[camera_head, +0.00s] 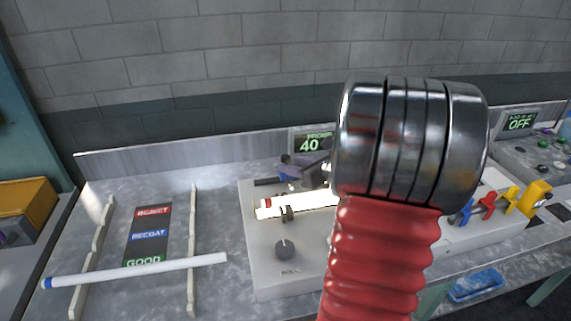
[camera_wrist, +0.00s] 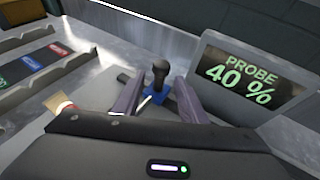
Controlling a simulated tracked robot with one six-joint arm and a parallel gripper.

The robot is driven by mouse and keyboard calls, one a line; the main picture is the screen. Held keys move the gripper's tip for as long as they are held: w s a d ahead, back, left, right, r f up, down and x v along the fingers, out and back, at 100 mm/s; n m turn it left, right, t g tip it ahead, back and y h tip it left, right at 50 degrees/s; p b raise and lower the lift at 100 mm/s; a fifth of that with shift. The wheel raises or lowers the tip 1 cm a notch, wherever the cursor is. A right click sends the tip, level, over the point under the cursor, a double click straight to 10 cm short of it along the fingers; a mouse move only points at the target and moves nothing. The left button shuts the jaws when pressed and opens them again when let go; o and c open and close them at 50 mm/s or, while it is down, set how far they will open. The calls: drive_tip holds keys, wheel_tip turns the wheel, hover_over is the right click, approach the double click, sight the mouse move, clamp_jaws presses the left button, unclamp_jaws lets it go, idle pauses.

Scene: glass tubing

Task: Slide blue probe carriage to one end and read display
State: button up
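The blue probe carriage (camera_wrist: 157,97) has a black upright knob (camera_wrist: 161,70) and sits on a dark rail (camera_wrist: 123,77). In the wrist view my gripper (camera_wrist: 159,80) is open, one finger on each side of the knob, with visible gaps. The display (camera_wrist: 240,74) reads PROBE 40 % in green. In the head view the display (camera_head: 306,144) shows beside my arm, which hides its right part. My gripper (camera_head: 303,168) is there at the back of the grey bench unit (camera_head: 262,279), behind a bright white tube (camera_head: 305,202); the carriage is mostly hidden.
A dark knob (camera_head: 285,250) is on the unit's front. At left, a white tube (camera_head: 135,270) with a blue end lies across a rack beside the REJECT, RECOAT and GOOD panel (camera_head: 148,235). Coloured clamps (camera_head: 489,203) stand at right, below a display (camera_head: 520,122) reading OFF.

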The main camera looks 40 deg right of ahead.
sight(285, 163)
drive_tip(key=shift+x, duration=2.25)
drive_tip(key=shift+c, duration=0.7)
clamp_jaws()
